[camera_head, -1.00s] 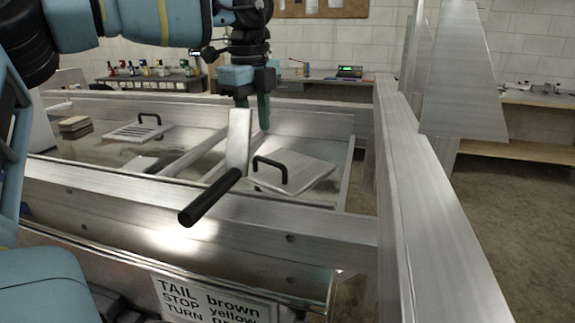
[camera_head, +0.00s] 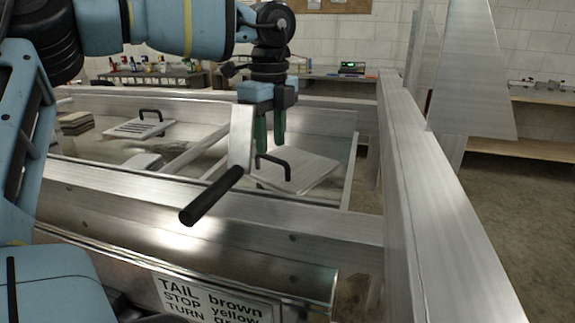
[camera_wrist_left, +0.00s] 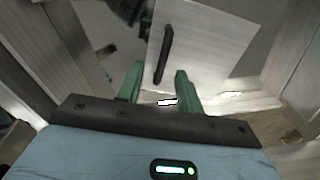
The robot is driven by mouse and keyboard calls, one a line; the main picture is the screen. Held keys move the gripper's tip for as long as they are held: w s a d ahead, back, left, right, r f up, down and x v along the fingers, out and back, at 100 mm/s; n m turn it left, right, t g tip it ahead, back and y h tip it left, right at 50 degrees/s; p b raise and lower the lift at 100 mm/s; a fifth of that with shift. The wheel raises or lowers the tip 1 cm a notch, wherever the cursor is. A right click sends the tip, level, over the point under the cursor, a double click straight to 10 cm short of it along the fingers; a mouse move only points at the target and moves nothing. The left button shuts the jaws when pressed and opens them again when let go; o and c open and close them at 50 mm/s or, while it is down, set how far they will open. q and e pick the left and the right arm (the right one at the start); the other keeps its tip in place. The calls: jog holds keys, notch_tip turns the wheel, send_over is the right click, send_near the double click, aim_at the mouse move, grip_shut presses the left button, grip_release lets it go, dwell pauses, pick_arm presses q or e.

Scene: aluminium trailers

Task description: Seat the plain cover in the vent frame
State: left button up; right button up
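The plain cover (camera_head: 312,173) is a flat grey metal plate with a black arched handle (camera_head: 287,170). It lies slightly askew inside the trailer bed. My left gripper (camera_head: 271,150) hangs over the near left part of the cover, close to the handle, with its green fingers pointing down. In the left wrist view the fingers (camera_wrist_left: 158,78) are apart, and the handle (camera_wrist_left: 166,48) shows between and beyond their tips on the plain cover (camera_wrist_left: 205,50). I cannot tell whether they touch it. I cannot make out the vent frame for certain. My right gripper is out of view.
A slotted cover (camera_head: 135,129) with a black handle lies further left, near a stack of boards (camera_head: 75,122). A black grip (camera_head: 210,196) on a metal bar rises at the near rail (camera_head: 330,225). A tall side rail (camera_head: 430,190) bounds the right.

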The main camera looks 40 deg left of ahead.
aim_at(292, 170)
pick_arm(q)
jog(key=shift+w+f, duration=0.15)
jog(key=shift+f, duration=1.6)
grip_shut()
